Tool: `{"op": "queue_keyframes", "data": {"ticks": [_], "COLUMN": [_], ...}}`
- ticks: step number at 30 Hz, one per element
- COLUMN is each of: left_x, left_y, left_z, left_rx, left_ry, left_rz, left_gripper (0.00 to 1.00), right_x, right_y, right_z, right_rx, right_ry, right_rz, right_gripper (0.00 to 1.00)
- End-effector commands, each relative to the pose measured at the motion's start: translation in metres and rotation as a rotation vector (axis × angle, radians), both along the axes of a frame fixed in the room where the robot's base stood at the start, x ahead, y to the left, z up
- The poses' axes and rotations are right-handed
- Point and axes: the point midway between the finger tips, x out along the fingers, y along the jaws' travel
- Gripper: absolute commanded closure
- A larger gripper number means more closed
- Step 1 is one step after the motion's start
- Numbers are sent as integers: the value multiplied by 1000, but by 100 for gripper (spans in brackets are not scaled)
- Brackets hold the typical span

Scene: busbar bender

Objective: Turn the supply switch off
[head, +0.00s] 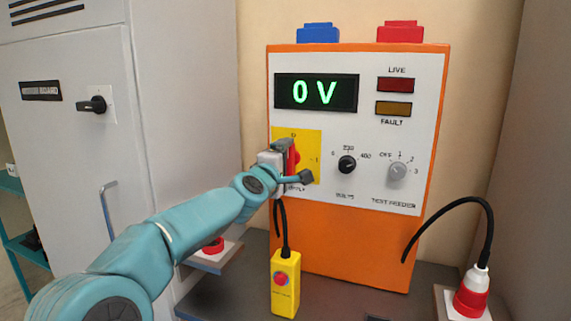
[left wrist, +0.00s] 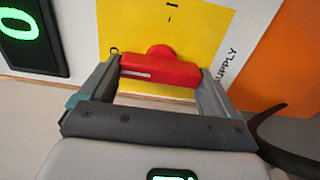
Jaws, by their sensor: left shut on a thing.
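The supply switch is a red handle (head: 296,157) on a yellow plate (head: 311,172) at the left of the orange-framed test panel. In the left wrist view, the red handle (left wrist: 160,70) lies between the fingers of my left gripper (left wrist: 160,82), which is shut on it. The white mark on the handle is at the end towards the 0. In the head view, my left gripper (head: 292,160) covers part of the handle and plate, and the handle looks about upright. The panel display (head: 316,93) reads 0 V. My right gripper is not in view.
The LIVE lamp (head: 396,85) and FAULT lamp (head: 394,108) look unlit. A black volts knob (head: 347,164) and a grey test feeder knob (head: 398,171) sit right of the switch. A yellow pendant (head: 285,284) stands below, and a red-and-white plug (head: 473,290) with black cable is at right.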

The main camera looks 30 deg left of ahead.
Motion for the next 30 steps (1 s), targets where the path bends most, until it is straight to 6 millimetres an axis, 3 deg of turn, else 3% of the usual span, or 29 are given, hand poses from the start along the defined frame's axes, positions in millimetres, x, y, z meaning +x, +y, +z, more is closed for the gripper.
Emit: {"op": "queue_keyframes", "data": {"ticks": [10, 11, 12, 18, 22, 30], "left_x": [-1, -1, -1, -2, -13, -78], "left_y": [3, 3, 3, 2, -1, -17], "left_z": [6, 6, 6, 3, 2, 3], "left_rx": [-11, -11, -10, -8, -7, -9], "left_ry": [-15, -15, -15, -9, -8, -11], "left_rz": [8, 8, 8, 6, 4, 3], "left_gripper": [40, 3, 0, 0, 0, 0], "right_x": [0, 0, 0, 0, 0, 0], "right_y": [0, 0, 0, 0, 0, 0], "right_z": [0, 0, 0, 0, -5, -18], "right_rx": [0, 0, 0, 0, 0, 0], "right_ry": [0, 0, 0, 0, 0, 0], "right_rz": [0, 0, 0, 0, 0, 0], "right_gripper": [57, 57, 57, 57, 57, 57]}}
